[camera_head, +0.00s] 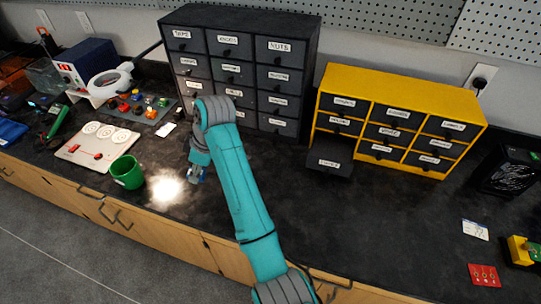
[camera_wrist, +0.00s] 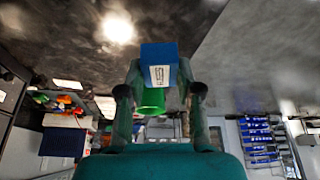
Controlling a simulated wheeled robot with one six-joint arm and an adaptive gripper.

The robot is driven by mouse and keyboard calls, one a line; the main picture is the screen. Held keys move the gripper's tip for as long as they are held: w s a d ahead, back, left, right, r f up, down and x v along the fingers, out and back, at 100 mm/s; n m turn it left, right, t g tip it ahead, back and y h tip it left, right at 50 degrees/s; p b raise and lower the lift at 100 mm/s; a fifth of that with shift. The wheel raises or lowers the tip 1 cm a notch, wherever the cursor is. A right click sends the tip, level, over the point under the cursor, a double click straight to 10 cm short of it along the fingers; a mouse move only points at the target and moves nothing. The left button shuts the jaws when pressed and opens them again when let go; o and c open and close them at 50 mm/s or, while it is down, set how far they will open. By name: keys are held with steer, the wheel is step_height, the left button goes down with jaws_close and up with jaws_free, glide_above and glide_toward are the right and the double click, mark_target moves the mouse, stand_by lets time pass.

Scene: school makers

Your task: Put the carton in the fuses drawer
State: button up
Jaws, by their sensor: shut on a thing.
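A small blue carton (camera_wrist: 158,56) with a white label is held between the two fingers of my gripper (camera_wrist: 160,90) in the wrist view. In the head view my gripper (camera_head: 197,174) hangs above the black bench, left of the yellow cabinet, and mostly hides the carton. The yellow cabinet (camera_head: 398,92) has several dark labelled drawers. Its lower-left drawer (camera_head: 330,158) is pulled out; its label is too small to read surely, so I cannot tell if it is the fuses drawer. My gripper is apart from it, to its left.
A dark grey drawer cabinet (camera_head: 243,60) stands behind my arm. A green cup (camera_head: 127,172) stands left of my gripper. A white board (camera_head: 97,143) and a magnifier lamp (camera_head: 110,82) are farther left. Bench in front of the yellow cabinet (camera_head: 375,215) is clear.

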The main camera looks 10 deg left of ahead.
steer(key=w+d+r+m+t, duration=0.1)
steer(key=w+d+r+m, duration=0.15)
steer(key=w+d, duration=0.5)
steer(key=w+d+r+m+t, duration=0.1)
steer(key=w+d+r+m, duration=0.15)
steer(key=w+d, duration=0.5)
steer(key=m+t+h, duration=0.2)
steer(key=m, duration=0.5)
glide_toward(330, 152)
steer(key=f, duration=0.3)
steer(key=s+d+f, duration=0.1)
steer(key=f, duration=0.1)
steer(key=shift+s+d, duration=0.1)
steer(key=shift+s, duration=0.05)
steer(key=shift+w+a+r, duration=0.15)
steer(key=shift+w+a, duration=0.05)
steer(key=shift+w, duration=0.1)
steer(key=shift+w+a, duration=1.1)
steer(key=shift+w, duration=0.05)
steer(key=shift+w+f, duration=0.1)
steer(key=shift+f, duration=0.5)
steer(key=o, duration=0.9)
steer(key=shift+f, duration=0.1)
